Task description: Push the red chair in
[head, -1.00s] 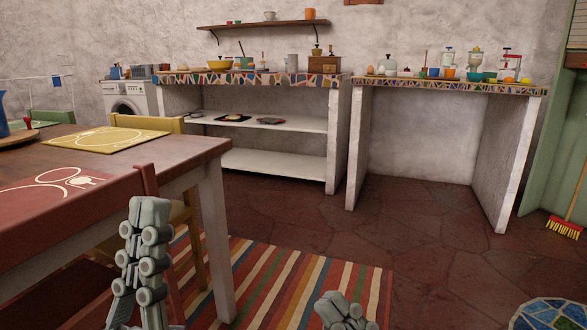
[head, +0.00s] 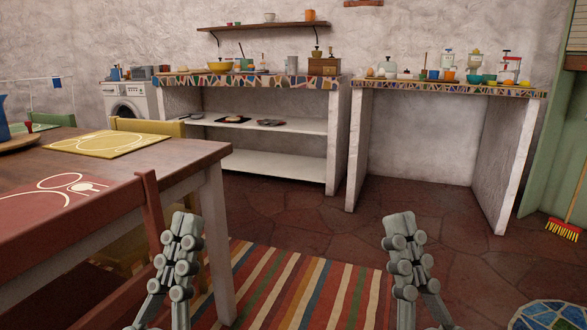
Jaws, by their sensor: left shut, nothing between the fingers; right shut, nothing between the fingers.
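The red chair (head: 151,205) stands at the near long side of the wooden table, at the left. Its right back post and part of its red rails show; its seat and legs are mostly hidden or out of view. My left gripper (head: 186,222) is shut and empty, pointing up just right of the chair's post; I cannot tell whether it touches the chair. My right gripper (head: 398,222) is shut and empty, raised over the striped rug, well away from the chair.
The table (head: 185,153) fills the left, with a yellow placemat (head: 110,142) and a red placemat (head: 55,198). A yellow chair (head: 160,127) stands at its far end. The striped rug (head: 300,285) lies in front. Mosaic counters (head: 440,88) stand behind; the middle floor is clear.

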